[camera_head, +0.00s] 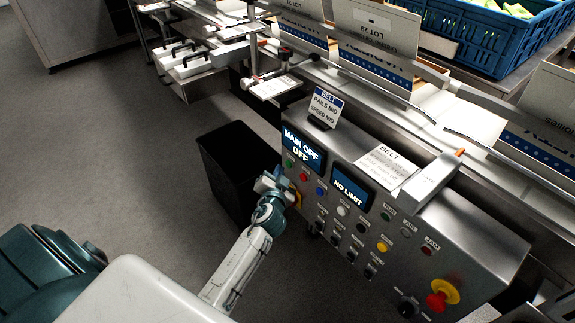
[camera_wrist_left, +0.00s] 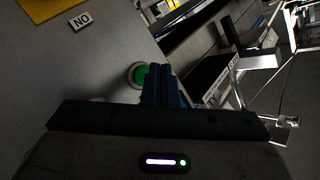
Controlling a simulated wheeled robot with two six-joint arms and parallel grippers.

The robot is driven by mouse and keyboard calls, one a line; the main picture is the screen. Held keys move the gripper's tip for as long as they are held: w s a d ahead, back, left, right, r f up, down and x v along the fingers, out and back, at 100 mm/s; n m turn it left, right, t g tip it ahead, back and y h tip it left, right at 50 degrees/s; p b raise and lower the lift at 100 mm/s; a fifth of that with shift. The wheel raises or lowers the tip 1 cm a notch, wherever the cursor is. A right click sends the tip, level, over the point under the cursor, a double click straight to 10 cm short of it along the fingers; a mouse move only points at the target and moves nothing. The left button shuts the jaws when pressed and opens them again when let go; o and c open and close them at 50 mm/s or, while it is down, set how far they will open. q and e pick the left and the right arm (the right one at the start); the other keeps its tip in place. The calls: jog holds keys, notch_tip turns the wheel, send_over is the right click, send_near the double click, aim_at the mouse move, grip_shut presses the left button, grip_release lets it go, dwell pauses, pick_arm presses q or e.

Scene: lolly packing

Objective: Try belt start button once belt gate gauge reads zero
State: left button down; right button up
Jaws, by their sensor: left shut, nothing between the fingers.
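My left gripper (camera_head: 268,182) is shut and empty at the left end of the grey control panel (camera_head: 455,235). In the left wrist view its closed fingers (camera_wrist_left: 161,85) point at a green button (camera_wrist_left: 138,75), which they partly hide; I cannot tell whether they touch it. The panel has one display (camera_head: 303,147) reading "MAIN OFF OFF" and another display (camera_head: 350,188) reading "NO LIMIT". Red (camera_head: 304,177) and blue (camera_head: 321,191) buttons sit below the first display. No gauge reading zero can be made out. My right gripper is not in view.
A "BELT" sign (camera_head: 325,106) reads "RAILS MID, SPEED MID". A red knob on yellow (camera_head: 440,296) sits at the panel's lower right. A black bin (camera_head: 225,165) stands beside the panel. Cartons (camera_head: 375,45) stand along the line behind; a blue crate (camera_head: 490,45) is beyond.

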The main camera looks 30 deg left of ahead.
pick_arm(q)
jog(key=shift+w, duration=0.15)
dwell(0.5)
jog(key=shift+w+d, duration=0.2)
jog(key=shift+w, duration=0.05)
jog(key=shift+w+d+b, duration=0.2)
jog(key=shift+w+b, duration=0.15)
jog(key=shift+w, duration=0.1)
dwell(0.7)
jog(key=shift+s+a, duration=0.1)
dwell(0.4)
jog(key=shift+s+a, duration=0.3)
jog(key=shift+s, duration=0.45)
jog(key=shift+s, duration=0.1)
jog(key=shift+s+a, duration=0.3)
jog(key=shift+s, duration=0.45)
jog(key=shift+s+a, duration=0.35)
jog(key=shift+s, duration=0.35)
jog(key=shift+s+a, duration=0.3)
jog(key=shift+s, duration=0.45)
